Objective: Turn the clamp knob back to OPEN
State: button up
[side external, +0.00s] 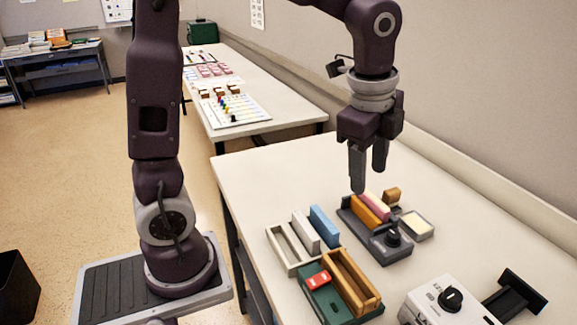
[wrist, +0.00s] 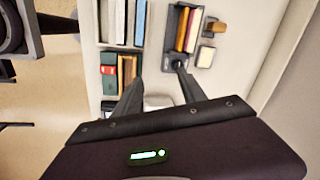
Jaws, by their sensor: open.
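A dark grey clamp-like holder (side external: 377,243) stands on the table with orange and pink upright blocks (side external: 370,207) in its slot. A black knob (side external: 393,236) sits on its near end; its pointer setting is too small to read. My gripper (side external: 369,181) is open and empty, pointing down above the far end of the holder. I see no contact with the knob. A white box (side external: 445,302) nearer the camera carries another black knob (side external: 450,299).
Left of the holder are a pale tray (side external: 283,250) with white and blue blocks and a green base (side external: 325,303) with a red piece and a wooden box. A small cream-topped pad (side external: 416,224) and a brown block (side external: 391,195) stand right. The table's left rear is clear.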

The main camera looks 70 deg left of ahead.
jog(key=s+a+r+n+t, duration=0.1)
jog(key=s+r+n+t, duration=0.2)
jog(key=s+n, duration=0.7)
jog(key=s, duration=0.4)
jog(key=shift+s+n, duration=0.15)
jog(key=shift+n, duration=0.15)
jog(key=shift+r, duration=0.1)
